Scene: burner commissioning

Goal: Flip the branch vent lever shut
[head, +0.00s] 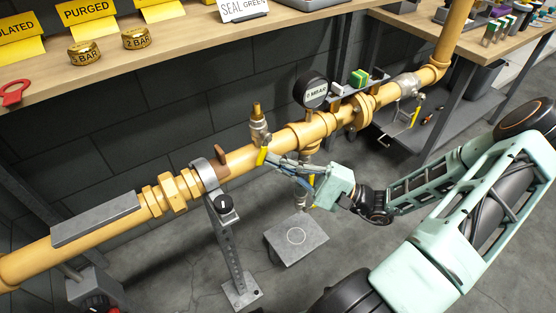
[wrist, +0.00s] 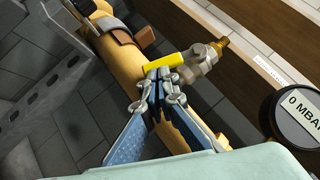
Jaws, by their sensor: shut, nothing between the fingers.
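The branch vent is a small silver valve (head: 259,130) with a brass tip (head: 256,110), standing on the yellow pipe (head: 240,160). Its yellow lever (head: 262,156) points down over the pipe in the head view. In the wrist view the lever (wrist: 160,64) reaches left from the valve body (wrist: 200,62). My gripper (head: 272,158) is shut and empty, its tips right at the lever. In the wrist view the closed tips (wrist: 160,75) overlap the lever's lower edge; whether they touch it I cannot tell.
A round gauge (head: 311,91) stands on the pipe right of the valve. A bench (head: 190,62) with yellow signs runs behind. Another yellow-handled valve (head: 416,108) is farther right.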

